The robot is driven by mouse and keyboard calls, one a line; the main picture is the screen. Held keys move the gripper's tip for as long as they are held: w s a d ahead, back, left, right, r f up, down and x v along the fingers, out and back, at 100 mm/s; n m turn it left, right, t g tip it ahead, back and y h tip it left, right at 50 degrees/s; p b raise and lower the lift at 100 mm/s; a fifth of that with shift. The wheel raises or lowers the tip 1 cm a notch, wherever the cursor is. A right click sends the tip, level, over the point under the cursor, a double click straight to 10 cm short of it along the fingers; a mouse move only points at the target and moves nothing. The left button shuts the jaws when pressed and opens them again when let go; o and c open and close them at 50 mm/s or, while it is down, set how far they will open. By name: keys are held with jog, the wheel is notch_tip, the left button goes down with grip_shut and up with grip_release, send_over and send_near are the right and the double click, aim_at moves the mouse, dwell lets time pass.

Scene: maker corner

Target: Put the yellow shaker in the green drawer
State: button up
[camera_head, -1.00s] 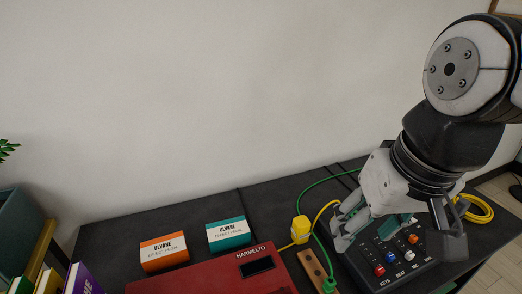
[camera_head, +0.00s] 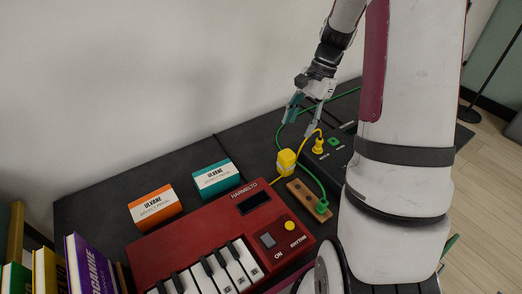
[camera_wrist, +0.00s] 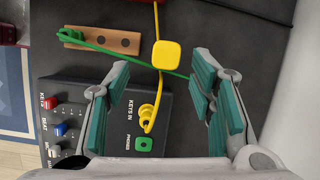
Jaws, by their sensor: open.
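I see no yellow shaker and no green drawer in either view. My gripper (camera_head: 303,112) is open and empty above the far end of the black control box (camera_head: 343,151). In the wrist view its spread fingers (camera_wrist: 158,88) frame a yellow plug (camera_wrist: 147,112) standing at the box's "KEYS IN" socket. The plug also shows in the head view (camera_head: 318,146). A yellow cable runs from it to a yellow block (camera_head: 286,160), which also shows in the wrist view (camera_wrist: 166,54). My arm hides much of the control box in the head view.
A red keyboard (camera_head: 165,240), orange box (camera_head: 155,207) and teal box (camera_head: 216,179) stand on the dark table. A wooden strip (camera_head: 302,196) holds a green plug (camera_head: 322,206), whose cable crosses near my gripper. Several books (camera_head: 88,265) stand at the left. The wall is close behind.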

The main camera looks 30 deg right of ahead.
jog(key=m, duration=0.1)
send_near(279, 171)
jog(key=shift+y, duration=0.3)
jog(key=x, duration=0.7)
jog(key=shift+s+d+f, duration=0.2)
jog(key=c, duration=1.1)
notch_tip(279, 171, up, 10)
jog(key=shift+r, duration=0.1)
jog(key=w+a+r+n+g+h+p, duration=0.2)
jog(key=a+n+g+h+p, duration=0.2)
jog(key=a+n, duration=1.3)
jog(key=shift+w+a+h, duration=0.15)
jog(key=shift+a+h, duration=0.15)
jog(key=shift+a, duration=0.55)
